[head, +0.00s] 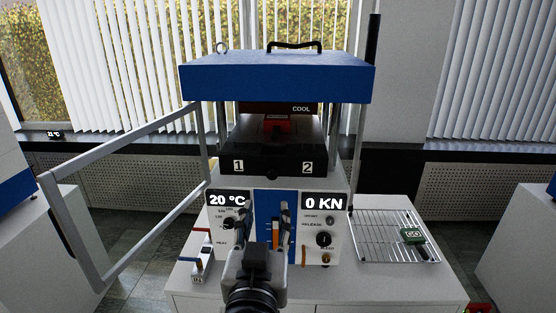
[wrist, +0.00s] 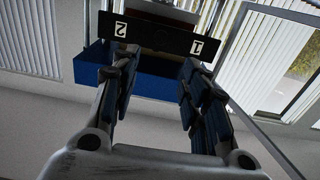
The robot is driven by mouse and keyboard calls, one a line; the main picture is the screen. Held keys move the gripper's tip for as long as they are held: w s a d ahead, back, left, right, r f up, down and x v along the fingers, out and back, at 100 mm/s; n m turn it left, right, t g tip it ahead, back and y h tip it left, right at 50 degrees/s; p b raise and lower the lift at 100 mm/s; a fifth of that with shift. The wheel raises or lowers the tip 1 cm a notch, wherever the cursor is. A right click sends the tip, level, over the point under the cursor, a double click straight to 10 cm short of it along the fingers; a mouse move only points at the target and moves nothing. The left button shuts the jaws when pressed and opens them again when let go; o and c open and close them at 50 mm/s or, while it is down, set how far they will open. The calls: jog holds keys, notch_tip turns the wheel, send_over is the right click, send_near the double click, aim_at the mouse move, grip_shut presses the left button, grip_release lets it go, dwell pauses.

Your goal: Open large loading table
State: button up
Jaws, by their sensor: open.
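A lab press with a blue top (head: 278,78) stands on a white cabinet. Between its posts is a black loading table (head: 272,164), its front edge marked 1 and 2. The table also shows in the wrist view (wrist: 158,36), upside down, beyond my fingertips. My gripper (head: 266,210) is in front of the press, below the table's front edge and before the blue centre strip of the panel. Its two fingers point up, are apart and hold nothing, as the wrist view also shows (wrist: 158,66). I cannot tell how far they are from the table.
A grey bar frame (head: 75,230) sticks out at the press's left. A small lever block (head: 202,258) stands at the left. The panel reads 20 °C and 0 KN.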

aim_at(272, 175)
jog(key=w, duration=0.5)
jog(key=w+b, duration=0.1)
jog(key=w, duration=0.9)
jog(key=shift+w+d, duration=0.15)
jog(key=shift+d, duration=0.1)
jog(key=shift+c, duration=0.6)
grip_shut()
